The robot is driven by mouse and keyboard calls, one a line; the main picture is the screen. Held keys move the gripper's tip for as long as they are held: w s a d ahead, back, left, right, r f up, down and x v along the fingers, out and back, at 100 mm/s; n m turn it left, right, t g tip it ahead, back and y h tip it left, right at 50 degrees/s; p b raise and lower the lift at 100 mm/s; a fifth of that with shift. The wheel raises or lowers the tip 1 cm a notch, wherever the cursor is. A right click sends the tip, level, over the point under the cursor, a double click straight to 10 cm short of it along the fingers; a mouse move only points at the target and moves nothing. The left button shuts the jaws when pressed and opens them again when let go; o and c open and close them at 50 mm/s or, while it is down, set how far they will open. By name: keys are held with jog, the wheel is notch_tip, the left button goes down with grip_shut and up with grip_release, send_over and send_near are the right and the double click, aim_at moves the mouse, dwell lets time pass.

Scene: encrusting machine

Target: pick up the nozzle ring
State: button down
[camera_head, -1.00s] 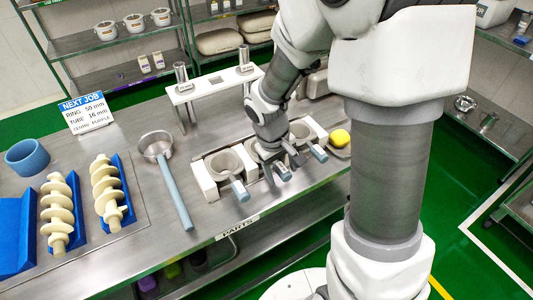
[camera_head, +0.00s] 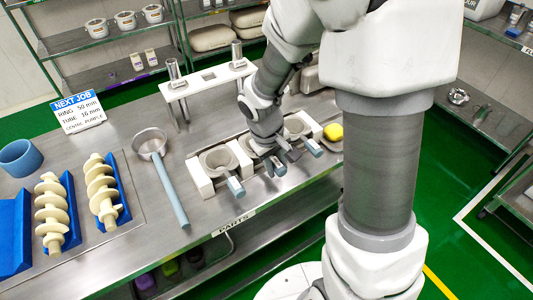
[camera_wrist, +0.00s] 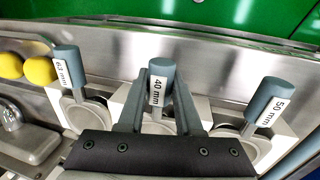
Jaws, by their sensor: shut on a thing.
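Three nozzle rings with blue-grey handles sit in a row of white holders. In the wrist view their labels read 63 mm (camera_wrist: 68,66) at left, 40 mm (camera_wrist: 161,72) in the middle and 50 mm (camera_wrist: 266,97) at right. My gripper (camera_wrist: 158,98) is shut on the handle of the middle 40 mm ring, one finger on each side. In the head view my gripper (camera_head: 280,163) is at the middle holder, and its wrist partly hides that ring. The left ring's handle (camera_head: 235,186) and the right ring's handle (camera_head: 312,147) are free.
A sign (camera_head: 78,112) reads ring 50 mm, tube 16 mm. A long-handled ladle (camera_head: 173,190), cream augers (camera_head: 101,190) on blue stands and a blue ring (camera_head: 20,158) lie to the left. A white rack (camera_head: 207,80) stands behind the holders. Yellow balls (camera_head: 333,132) sit at right.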

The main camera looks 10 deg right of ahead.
jog(key=shift+r, duration=0.1)
jog(key=shift+r, duration=0.55)
notch_tip(320, 180, up, 3)
jog(key=shift+f+p, duration=0.15)
jog(key=shift+p, duration=0.35)
jog(key=s+d+r+p, duration=0.1)
jog(key=s+d+r, duration=0.4)
jog(key=s, duration=0.5)
notch_tip(320, 180, up, 2)
